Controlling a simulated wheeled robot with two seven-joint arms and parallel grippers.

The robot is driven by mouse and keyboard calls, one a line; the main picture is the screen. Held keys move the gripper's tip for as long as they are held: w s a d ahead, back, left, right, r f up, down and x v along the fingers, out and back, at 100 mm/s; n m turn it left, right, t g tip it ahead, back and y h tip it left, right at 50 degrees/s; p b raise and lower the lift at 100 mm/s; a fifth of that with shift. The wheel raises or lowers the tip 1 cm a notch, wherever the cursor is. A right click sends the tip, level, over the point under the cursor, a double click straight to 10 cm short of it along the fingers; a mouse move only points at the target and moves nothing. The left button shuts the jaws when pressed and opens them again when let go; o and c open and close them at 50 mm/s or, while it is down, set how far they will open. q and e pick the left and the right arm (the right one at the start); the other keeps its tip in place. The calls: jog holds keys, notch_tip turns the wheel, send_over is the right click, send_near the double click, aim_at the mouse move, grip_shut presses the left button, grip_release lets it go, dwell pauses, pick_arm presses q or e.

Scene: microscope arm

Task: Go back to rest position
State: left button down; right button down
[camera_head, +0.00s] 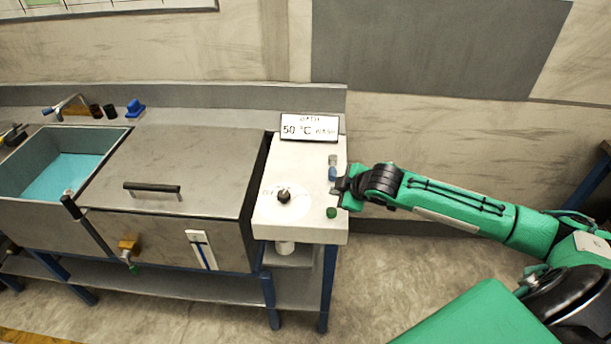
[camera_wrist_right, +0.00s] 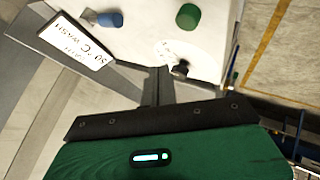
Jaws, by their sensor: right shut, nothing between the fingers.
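My right gripper (camera_head: 338,188) reaches in from the right, over the right edge of the white control panel (camera_head: 298,170). In the right wrist view its fingers (camera_wrist_right: 160,75) are together with nothing between them. A green knob (camera_head: 331,212) and a blue switch (camera_head: 332,173) are close to the fingertips; whether they touch I cannot tell. A black knob (camera_head: 284,197) on a white dial stands further left on the panel. My left gripper is not in view.
A sign reading 50 °C (camera_head: 309,128) stands at the back of the panel. Left of it is a steel bath with a closed lid (camera_head: 170,160), then an open basin with blue water (camera_head: 66,178). Floor (camera_head: 400,265) is clear below my right arm.

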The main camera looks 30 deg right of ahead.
jog(key=shift+a, duration=0.1)
jog(key=s+a+f+m+g, duration=0.1)
jog(key=s+a+f+m, duration=0.1)
jog(key=s+a+f, duration=0.35)
jog(key=s+a+f+m+g, duration=0.1)
jog(key=s+a+f, duration=0.1)
jog(key=s+a, duration=0.65)
jog(key=s+m+g+h, duration=0.1)
jog(key=s+m+g, duration=0.35)
jog(key=s, duration=1.15)
notch_tip(320, 180, down, 31)
jog(key=m, duration=0.1)
jog(key=s+d+f, duration=0.2)
jog(key=s+f, duration=0.8)
jog(key=s+d+f+g, duration=0.1)
jog(key=s+d+f, duration=0.1)
jog(key=s+f, duration=0.7)
jog(key=shift+s+f+h, duration=0.3)
jog(key=shift+s+f, duration=0.1)
jog(key=shift+f, duration=0.45)
